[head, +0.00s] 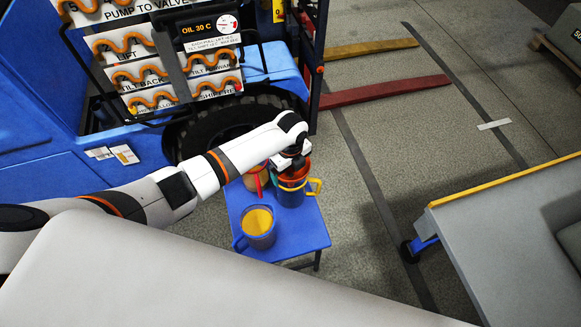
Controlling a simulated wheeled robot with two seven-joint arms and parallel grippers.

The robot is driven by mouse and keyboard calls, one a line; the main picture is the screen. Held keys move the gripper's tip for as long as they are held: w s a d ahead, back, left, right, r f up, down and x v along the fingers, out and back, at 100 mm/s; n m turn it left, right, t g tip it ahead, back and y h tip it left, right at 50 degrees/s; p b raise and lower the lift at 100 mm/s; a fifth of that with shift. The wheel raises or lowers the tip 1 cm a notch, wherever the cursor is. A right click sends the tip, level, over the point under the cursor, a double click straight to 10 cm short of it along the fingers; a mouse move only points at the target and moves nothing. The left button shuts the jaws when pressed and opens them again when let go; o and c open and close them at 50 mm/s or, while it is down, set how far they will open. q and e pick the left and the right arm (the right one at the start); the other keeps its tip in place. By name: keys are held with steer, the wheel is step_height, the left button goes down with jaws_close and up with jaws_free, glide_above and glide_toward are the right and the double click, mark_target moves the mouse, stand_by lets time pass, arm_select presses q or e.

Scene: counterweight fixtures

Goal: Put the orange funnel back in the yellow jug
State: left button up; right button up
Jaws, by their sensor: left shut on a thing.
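My left gripper (292,163) reaches over the small blue table and is shut on the orange funnel (294,181), which is mostly hidden under it. The funnel is at the mouth of a dark blue jug with a yellow handle (291,197); I cannot tell whether it rests in it or is held just above. A second jug (257,231), with a blue handle and yellow showing in its mouth, stands at the table's front left. My right gripper is not in view.
The blue table (308,237) also bears a jug with a red handle (259,184), partly hidden by my arm. A blue vehicle with a large tyre (215,125) stands close behind. A grey cart (500,215) with a yellow edge is at the right. Floor between is clear.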

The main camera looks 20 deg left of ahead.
mark_target(291, 175)
arm_select(q)
steer(key=shift+f, duration=0.25)
stand_by(0.4)
steer(key=o, duration=0.6)
steer(key=shift+r, duration=0.15)
step_height(291, 175, up, 10)
steer(key=p, duration=1)
stand_by(0.3)
